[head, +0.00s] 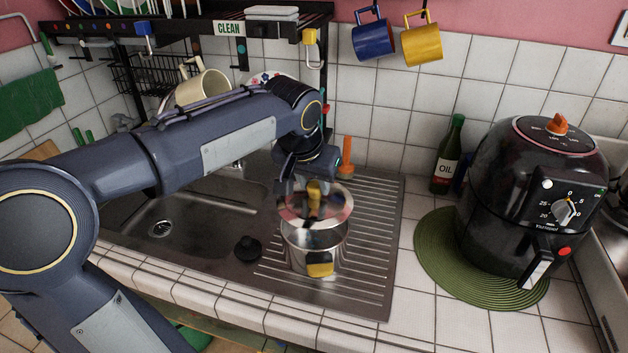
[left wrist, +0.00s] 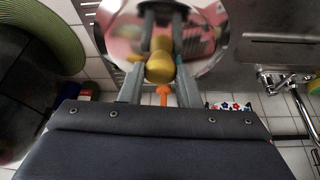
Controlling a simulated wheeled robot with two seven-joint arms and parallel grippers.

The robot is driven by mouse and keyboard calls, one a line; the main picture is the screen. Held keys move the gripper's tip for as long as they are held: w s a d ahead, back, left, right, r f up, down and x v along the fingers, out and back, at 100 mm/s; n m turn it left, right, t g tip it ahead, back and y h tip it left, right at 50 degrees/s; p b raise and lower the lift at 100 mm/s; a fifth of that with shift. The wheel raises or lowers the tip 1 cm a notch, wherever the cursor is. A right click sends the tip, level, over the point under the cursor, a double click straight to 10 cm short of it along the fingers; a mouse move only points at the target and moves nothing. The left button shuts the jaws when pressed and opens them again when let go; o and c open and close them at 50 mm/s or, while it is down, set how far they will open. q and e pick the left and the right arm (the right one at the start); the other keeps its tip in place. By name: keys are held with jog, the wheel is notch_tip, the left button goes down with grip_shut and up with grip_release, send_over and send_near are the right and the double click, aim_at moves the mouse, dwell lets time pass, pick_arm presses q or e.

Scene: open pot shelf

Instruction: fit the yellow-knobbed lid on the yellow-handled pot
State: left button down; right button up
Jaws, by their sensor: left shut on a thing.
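My left gripper (head: 312,183) is shut on the yellow knob (head: 314,198) of a shiny round metal lid (head: 338,206). In the left wrist view the knob (left wrist: 160,68) sits between the two fingers, with the mirror-like lid (left wrist: 208,35) beyond. The silver pot (head: 302,258) stands upright on the ribbed drainboard, its yellow handle (head: 320,265) facing the front. The lid is over the pot's far part, and the front of the pot's opening shows below it. The lid looks raised above the rim; the exact gap is unclear. My right gripper is not in view.
The sink (head: 165,222) and a black plug (head: 248,248) are left of the pot. An orange upright thing (head: 346,155) stands behind. At right are an oil bottle (head: 448,155) and a black air fryer (head: 530,190) on a green mat (head: 440,262). Mugs hang above.

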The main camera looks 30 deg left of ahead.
aim_at(312, 201)
pick_arm(q)
jog(key=shift+f+b, duration=1.75)
jog(key=shift+f, duration=0.4)
jog(key=shift+f+b, duration=0.5)
jog(key=shift+f, duration=0.25)
jog(key=shift+f, duration=0.35)
jog(key=c, duration=1)
grip_release()
jog(key=v, duration=0.7)
jog(key=shift+s+r, duration=0.1)
jog(key=shift+r, duration=0.3)
